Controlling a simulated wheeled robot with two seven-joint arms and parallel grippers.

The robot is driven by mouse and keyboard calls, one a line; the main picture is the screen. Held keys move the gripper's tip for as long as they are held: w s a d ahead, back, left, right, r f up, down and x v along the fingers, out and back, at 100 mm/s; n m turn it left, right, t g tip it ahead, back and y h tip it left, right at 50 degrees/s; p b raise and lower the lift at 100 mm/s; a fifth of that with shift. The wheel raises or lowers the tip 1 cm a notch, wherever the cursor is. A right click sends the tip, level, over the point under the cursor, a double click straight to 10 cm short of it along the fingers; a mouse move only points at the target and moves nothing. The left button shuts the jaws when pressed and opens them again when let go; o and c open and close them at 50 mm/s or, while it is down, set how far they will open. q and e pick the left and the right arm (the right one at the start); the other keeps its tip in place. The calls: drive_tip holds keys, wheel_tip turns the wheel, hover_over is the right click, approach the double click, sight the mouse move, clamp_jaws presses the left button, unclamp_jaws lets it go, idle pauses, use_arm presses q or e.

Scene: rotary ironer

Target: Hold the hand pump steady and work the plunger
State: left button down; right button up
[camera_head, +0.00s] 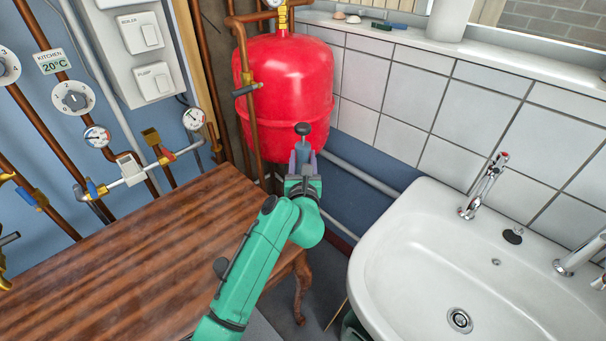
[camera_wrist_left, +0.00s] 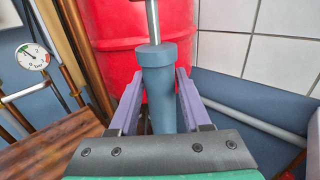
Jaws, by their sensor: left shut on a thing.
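The hand pump is a blue-grey cylinder (camera_wrist_left: 158,90) with a silver rod coming out of its top in the left wrist view. In the head view the pump body (camera_head: 303,150) stands roughly upright, with a dark round knob (camera_head: 302,129) above it. My left gripper (camera_head: 304,168) is shut on the pump body, one purple finger on each side. The gripper also shows in the left wrist view (camera_wrist_left: 157,95). The pump's lower end is hidden behind the gripper. My right gripper is not in view.
A brown wooden table (camera_head: 130,260) fills the lower left. A red tank (camera_head: 288,85) stands behind the pump, with copper pipes and gauges left of it. A white sink (camera_head: 420,260) with taps is at the right. A tiled wall (camera_head: 415,85) runs behind.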

sight(303, 151)
use_arm(q)
wheel_tip(303, 151, up, 4)
drive_tip(key=shift+f, duration=0.1)
wheel_tip(303, 151, down, 7)
drive_tip(key=shift+r, duration=0.1)
idle(0.3)
drive_tip(key=shift+f, duration=1.45)
drive_tip(key=c, duration=0.6)
unclamp_jaws()
drive_tip(key=shift+f, duration=0.1)
drive_tip(key=shift+o, duration=0.2)
